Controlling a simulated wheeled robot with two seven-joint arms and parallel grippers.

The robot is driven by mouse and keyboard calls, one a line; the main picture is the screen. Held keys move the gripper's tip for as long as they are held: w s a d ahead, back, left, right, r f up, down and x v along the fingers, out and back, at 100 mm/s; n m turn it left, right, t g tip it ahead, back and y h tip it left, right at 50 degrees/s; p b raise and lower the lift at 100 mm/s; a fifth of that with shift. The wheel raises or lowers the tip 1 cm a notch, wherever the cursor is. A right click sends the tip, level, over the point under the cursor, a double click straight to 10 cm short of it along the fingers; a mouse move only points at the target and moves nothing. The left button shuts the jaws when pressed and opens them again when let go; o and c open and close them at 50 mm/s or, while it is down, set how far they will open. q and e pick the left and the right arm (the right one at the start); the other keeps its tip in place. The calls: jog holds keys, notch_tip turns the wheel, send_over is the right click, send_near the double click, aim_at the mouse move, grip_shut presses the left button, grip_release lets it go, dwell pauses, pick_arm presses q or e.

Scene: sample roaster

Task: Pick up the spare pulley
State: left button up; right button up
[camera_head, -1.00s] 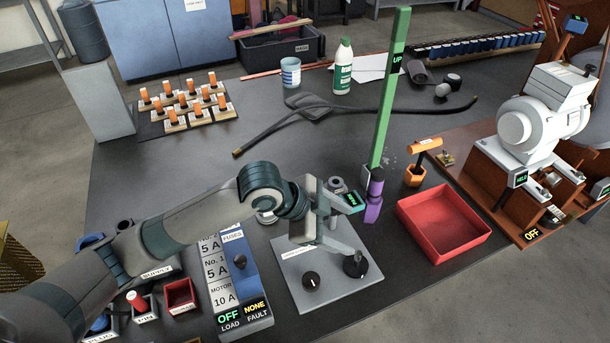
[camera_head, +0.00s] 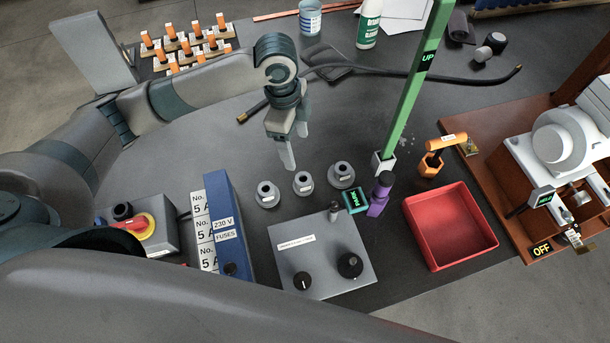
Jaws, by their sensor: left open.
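Three small grey flanged round parts with dark centre holes stand in a row on the dark bench: a left one (camera_head: 267,195), a middle one (camera_head: 303,183) and a right one (camera_head: 342,175). They look like pulleys; I cannot tell which is the spare. My left gripper (camera_head: 295,152) is open and empty, its fingers pointing down, just behind the left and middle parts in the picture and apart from them. My right gripper is not in view.
A grey control box (camera_head: 322,255) with black knobs and a blue fuse box (camera_head: 229,225) stand in front. A green post (camera_head: 415,85), purple piece (camera_head: 380,197) and red tray (camera_head: 450,228) are to the right. A black cable (camera_head: 420,83) lies behind.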

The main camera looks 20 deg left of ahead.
pick_arm(q)
jog(key=shift+s, duration=0.1)
jog(key=f, duration=0.3)
jog(key=d+f+p, duration=0.1)
jog(key=f, duration=0.7)
jog(key=shift+d+f+p, duration=0.1)
jog(key=shift+d+p, duration=0.1)
jog(key=shift+p, duration=0.15)
jog(key=shift+f, duration=0.5)
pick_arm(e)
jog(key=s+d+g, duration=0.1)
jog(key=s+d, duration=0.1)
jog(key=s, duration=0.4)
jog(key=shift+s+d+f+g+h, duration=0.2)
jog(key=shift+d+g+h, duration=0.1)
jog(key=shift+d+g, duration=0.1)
pick_arm(q)
jog(key=shift+f, duration=0.1)
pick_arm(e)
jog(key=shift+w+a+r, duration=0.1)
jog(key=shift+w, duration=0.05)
